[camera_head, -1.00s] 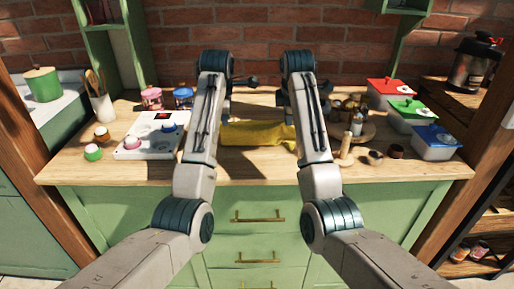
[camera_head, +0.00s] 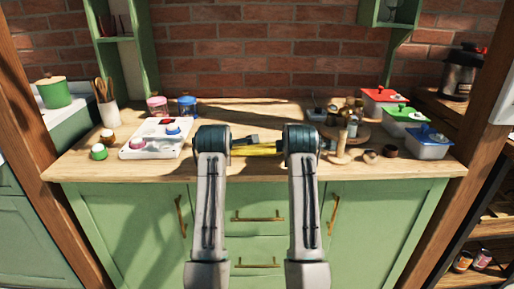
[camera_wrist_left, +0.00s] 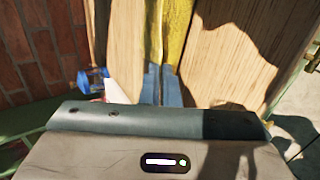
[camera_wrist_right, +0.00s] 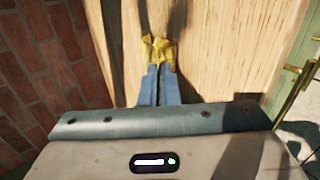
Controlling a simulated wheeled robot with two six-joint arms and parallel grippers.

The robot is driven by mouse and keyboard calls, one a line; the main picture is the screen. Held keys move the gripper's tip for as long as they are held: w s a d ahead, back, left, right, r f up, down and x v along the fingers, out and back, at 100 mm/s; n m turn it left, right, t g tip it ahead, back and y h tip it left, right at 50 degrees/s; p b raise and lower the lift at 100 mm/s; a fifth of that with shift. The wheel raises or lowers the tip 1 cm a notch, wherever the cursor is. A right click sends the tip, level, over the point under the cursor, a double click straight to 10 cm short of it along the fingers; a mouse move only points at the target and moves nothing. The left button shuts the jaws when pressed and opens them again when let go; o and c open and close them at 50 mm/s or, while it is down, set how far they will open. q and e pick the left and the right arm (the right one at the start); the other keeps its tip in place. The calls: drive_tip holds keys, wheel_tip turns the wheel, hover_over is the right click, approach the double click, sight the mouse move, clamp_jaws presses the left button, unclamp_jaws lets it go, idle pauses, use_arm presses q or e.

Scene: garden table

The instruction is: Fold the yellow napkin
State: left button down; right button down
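The yellow napkin (camera_head: 258,150) shows as a narrow strip between my two grippers over the front part of the wooden counter. My left gripper (camera_wrist_left: 163,68) has its blue fingers close together at one end of the napkin, which runs away from the tips as a long narrow band (camera_wrist_left: 172,28). My right gripper (camera_wrist_right: 159,68) is closed on the other end, where a crumpled bit of napkin (camera_wrist_right: 158,48) sticks out past the fingertips. In the head view my wrists hide both fingertips and much of the napkin.
A white tray (camera_head: 133,153) with several small items stands to the left. A round wooden board (camera_head: 360,138) with small jars is close on the right, with lidded boxes (camera_head: 428,150) beyond. The counter (camera_head: 240,112) behind the grippers is clear.

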use_arm(q)
drive_tip(key=c, duration=1.3)
unclamp_jaws()
use_arm(e)
drive_tip(key=c, duration=1.3)
unclamp_jaws()
use_arm(q)
drive_tip(key=s+r, duration=0.1)
drive_tip(key=r, duration=0.2)
drive_tip(key=s+r, duration=0.1)
drive_tip(key=r, duration=0.2)
drive_tip(key=s+r, duration=0.2)
drive_tip(key=r, duration=0.1)
use_arm(e)
drive_tip(key=s+r, duration=0.1)
drive_tip(key=r, duration=0.2)
drive_tip(key=s+r, duration=0.1)
drive_tip(key=r, duration=0.2)
drive_tip(key=s+r, duration=0.2)
drive_tip(key=r, duration=0.1)
use_arm(q)
drive_tip(key=shift+f, duration=0.1)
use_arm(e)
drive_tip(key=shift+f, duration=0.1)
